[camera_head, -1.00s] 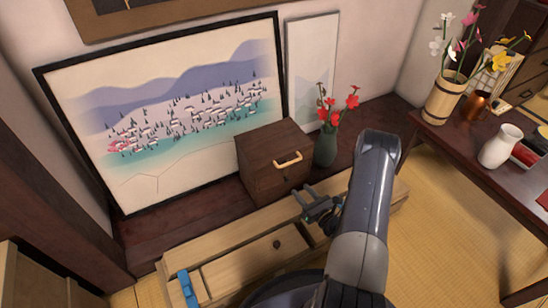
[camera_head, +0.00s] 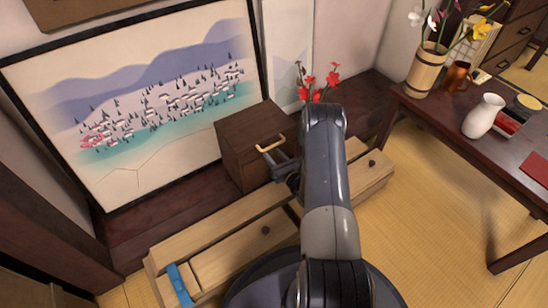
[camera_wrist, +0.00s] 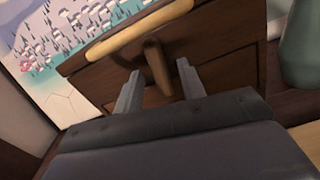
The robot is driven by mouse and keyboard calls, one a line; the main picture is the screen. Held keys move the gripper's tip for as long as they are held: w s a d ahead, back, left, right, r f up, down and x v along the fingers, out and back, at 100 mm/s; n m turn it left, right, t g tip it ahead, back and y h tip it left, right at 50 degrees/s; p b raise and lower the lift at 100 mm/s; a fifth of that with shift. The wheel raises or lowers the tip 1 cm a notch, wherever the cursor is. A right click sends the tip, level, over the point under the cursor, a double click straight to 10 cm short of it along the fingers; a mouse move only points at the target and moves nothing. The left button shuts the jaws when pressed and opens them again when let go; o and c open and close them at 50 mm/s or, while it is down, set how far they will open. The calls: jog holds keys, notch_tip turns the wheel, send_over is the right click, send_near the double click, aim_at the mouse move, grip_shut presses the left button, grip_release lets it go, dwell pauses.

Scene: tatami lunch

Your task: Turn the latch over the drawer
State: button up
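A small dark wooden box (camera_head: 238,142) stands on the dark ledge, its front carrying a light wooden handle (camera_head: 271,145). In the wrist view the handle (camera_wrist: 140,27) crosses the top of the front face. Below it, a brown wooden latch (camera_wrist: 157,68) hangs down, slightly tilted. My gripper (camera_wrist: 157,84) is open, with one finger on each side of the latch's lower part. I see gaps between fingers and latch; whether they touch is unclear. In the head view my gripper (camera_head: 284,165) is right at the box front, and my arm hides the latch.
A low light-wood cabinet (camera_head: 215,247) with a blue piece (camera_head: 179,284) on it lies in front of the ledge. Red flowers (camera_head: 318,82) in a green vase (camera_wrist: 300,50) stand close right of the box. A dark table (camera_head: 450,120) is at right.

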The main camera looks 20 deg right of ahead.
jog(key=shift+w, duration=0.15)
jog(key=shift+c, duration=0.2)
grip_shut()
jog(key=shift+f+n+b, duration=0.15)
jog(key=shift+n+b, duration=0.35)
jog(key=shift+b, duration=0.15)
jog(key=shift+n, duration=0.5)
jog(key=shift+o, duration=0.2)
grip_release()
